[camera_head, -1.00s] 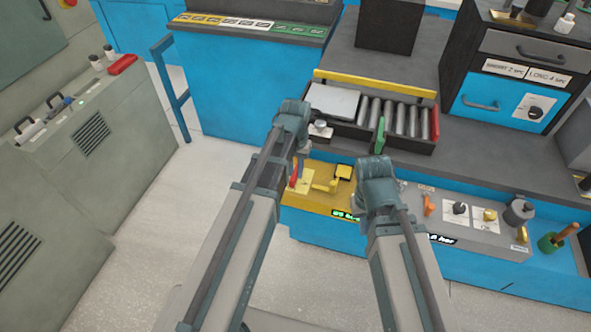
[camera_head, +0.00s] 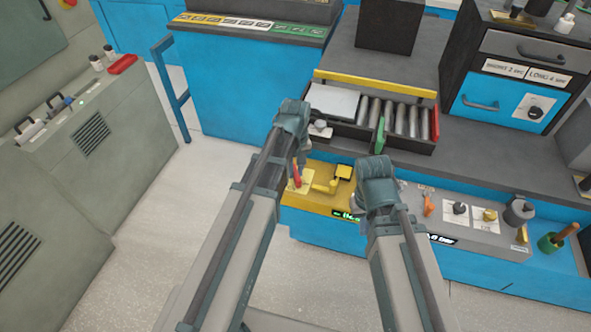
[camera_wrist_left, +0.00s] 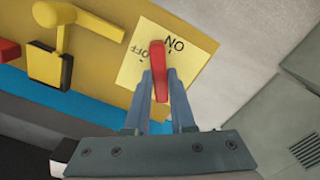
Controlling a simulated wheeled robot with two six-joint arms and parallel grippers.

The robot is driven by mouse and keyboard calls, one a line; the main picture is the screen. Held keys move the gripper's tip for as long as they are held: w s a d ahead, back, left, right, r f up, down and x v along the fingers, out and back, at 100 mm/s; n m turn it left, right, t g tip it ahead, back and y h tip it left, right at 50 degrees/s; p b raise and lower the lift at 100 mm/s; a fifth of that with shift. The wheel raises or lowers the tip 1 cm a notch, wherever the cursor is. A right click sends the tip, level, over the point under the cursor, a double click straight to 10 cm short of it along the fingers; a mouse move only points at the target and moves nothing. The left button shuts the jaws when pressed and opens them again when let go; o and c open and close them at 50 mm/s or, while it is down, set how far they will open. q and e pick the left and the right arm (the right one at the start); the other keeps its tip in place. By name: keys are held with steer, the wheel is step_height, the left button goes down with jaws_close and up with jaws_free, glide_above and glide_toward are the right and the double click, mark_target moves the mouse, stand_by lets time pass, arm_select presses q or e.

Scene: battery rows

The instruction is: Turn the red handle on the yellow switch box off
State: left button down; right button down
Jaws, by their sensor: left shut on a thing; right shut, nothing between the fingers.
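The yellow switch box (camera_head: 321,199) is on the blue bench front. Its red handle (camera_head: 297,174) stands on a pale yellow label plate. In the left wrist view the red handle (camera_wrist_left: 158,62) is between my left gripper's fingers (camera_wrist_left: 160,78), with its tip between the upside-down ON and OFF words on the label plate (camera_wrist_left: 190,58). My left gripper (camera_head: 299,163) is shut on the handle; its fingers are partly hidden in the head view. My right gripper (camera_head: 361,208) is shut and empty beside the box's right end, mostly hidden by its own wrist.
A yellow lever (camera_head: 328,186) is just right of the red handle, close to my left gripper. A grey panel (camera_head: 470,235) with knobs lies further right. A roller tray (camera_head: 400,120) with green and red ends is behind. The floor at left is clear.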

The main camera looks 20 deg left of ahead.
mark_target(295, 172)
arm_select(q)
steer(key=n, duration=0.5)
steer(key=shift+n, duration=0.3)
steer(key=n, duration=0.5)
steer(key=shift+n, duration=0.3)
steer(key=c, duration=0.8)
jaws_free()
steer(key=shift+o, duration=0.2)
step_height(295, 172, up, 14)
steer(key=p, duration=1.3)
steer(key=shift+p, duration=0.4)
